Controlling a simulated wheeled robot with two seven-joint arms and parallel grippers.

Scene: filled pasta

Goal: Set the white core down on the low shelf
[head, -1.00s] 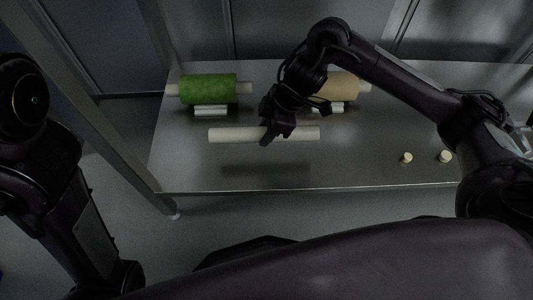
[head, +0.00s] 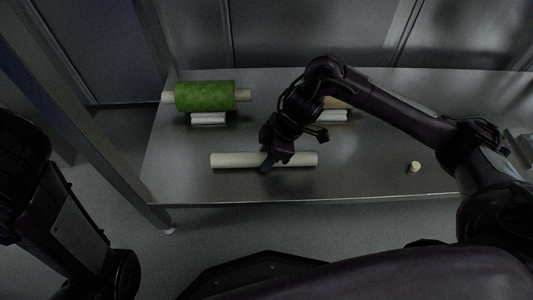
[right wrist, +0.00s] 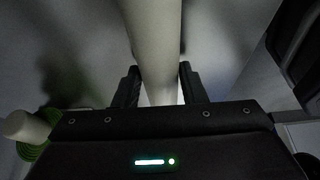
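The white core (head: 235,160) lies level, left to right, at the front part of the low shelf (head: 370,180). No clear gap or separate shadow shows under it, so it looks at or very near the surface. My right gripper (head: 268,163) straddles the core near its middle, from above. In the right wrist view, the fingers (right wrist: 160,88) stand on both sides of the core (right wrist: 155,45) and appear closed against it. My left arm is at the left edge; its gripper is not in view.
A green roll (head: 205,96) on a white core rests on a light stand (head: 208,119) at the back left. A tan roll (head: 336,102) on another stand (head: 333,116) is partly hidden behind my right arm. A small pale plug (head: 414,166) stands at the right. A metal post rises at the left.

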